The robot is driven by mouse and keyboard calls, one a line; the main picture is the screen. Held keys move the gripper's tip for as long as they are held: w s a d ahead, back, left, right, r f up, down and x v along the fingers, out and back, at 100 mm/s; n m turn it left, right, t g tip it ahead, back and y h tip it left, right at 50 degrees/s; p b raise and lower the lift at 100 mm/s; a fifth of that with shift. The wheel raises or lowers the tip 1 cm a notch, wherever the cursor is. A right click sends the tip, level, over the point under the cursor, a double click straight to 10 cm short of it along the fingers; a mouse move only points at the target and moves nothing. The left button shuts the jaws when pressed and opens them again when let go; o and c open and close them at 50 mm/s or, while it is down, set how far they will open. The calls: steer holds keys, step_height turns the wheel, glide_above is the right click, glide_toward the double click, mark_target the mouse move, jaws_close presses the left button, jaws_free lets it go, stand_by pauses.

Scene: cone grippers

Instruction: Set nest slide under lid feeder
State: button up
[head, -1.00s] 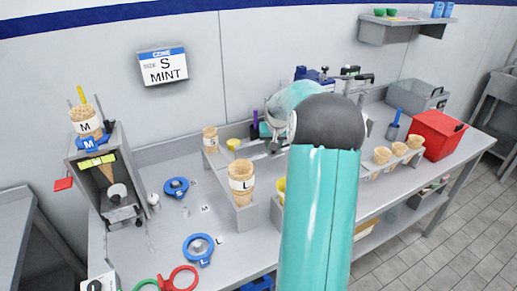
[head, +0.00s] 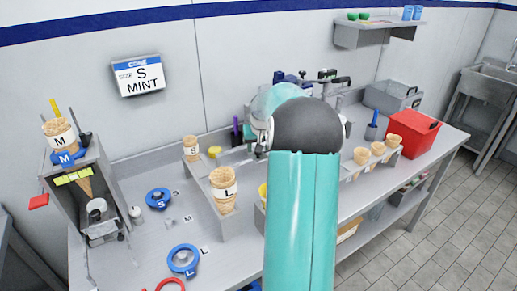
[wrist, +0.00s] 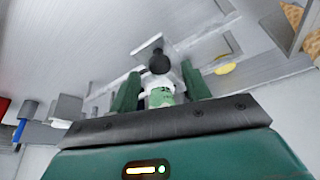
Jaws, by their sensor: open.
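In the wrist view my gripper (wrist: 160,70) is open, with its two green fingers apart. A black ball knob (wrist: 160,62) on a pale plate shows between the fingertips. A light green piece with dark print (wrist: 160,95) lies between the fingers, nearer the palm. Whether the knob belongs to the nest slide I cannot tell.
Cones marked S (head: 191,149) and L (head: 223,188) stand in a rack. Blue rings lie on the bench. A red bin (head: 408,136) and more cones are at the right.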

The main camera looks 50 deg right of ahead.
steer(key=v, duration=1.2)
steer(key=shift+r, duration=0.2)
